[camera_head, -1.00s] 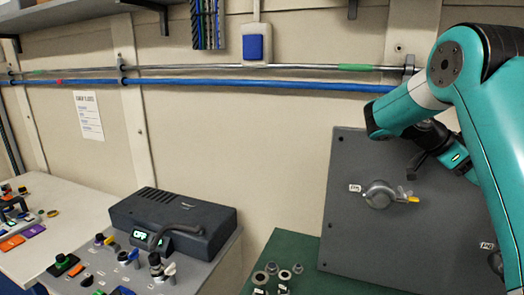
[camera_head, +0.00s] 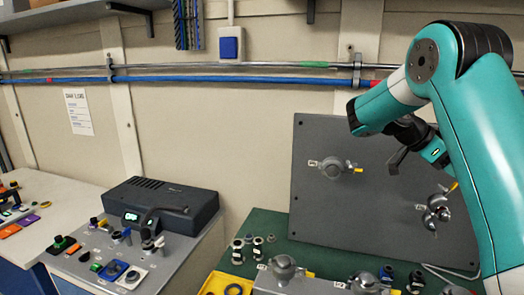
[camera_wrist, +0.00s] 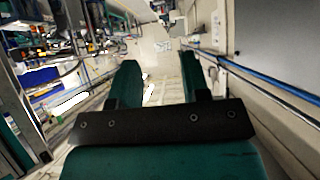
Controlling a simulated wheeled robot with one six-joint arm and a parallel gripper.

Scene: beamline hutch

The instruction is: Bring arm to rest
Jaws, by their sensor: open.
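My teal arm (camera_head: 470,130) rises at the right of the head view and bends at its elbow in front of the grey upright panel (camera_head: 330,220). My gripper (camera_wrist: 161,78) shows in the wrist view with its two teal fingers apart and nothing between them. It points along the room, clear of surfaces there. In the head view my dark wrist parts show in front of the panel, and the fingertips are hard to make out.
The panel carries round metal fittings, one at upper left (camera_head: 333,168). A green bench (camera_head: 268,222) holds small fittings. A dark grey box (camera_head: 160,205) sits on a control console to the left. A blue pipe (camera_head: 250,83) runs along the wall.

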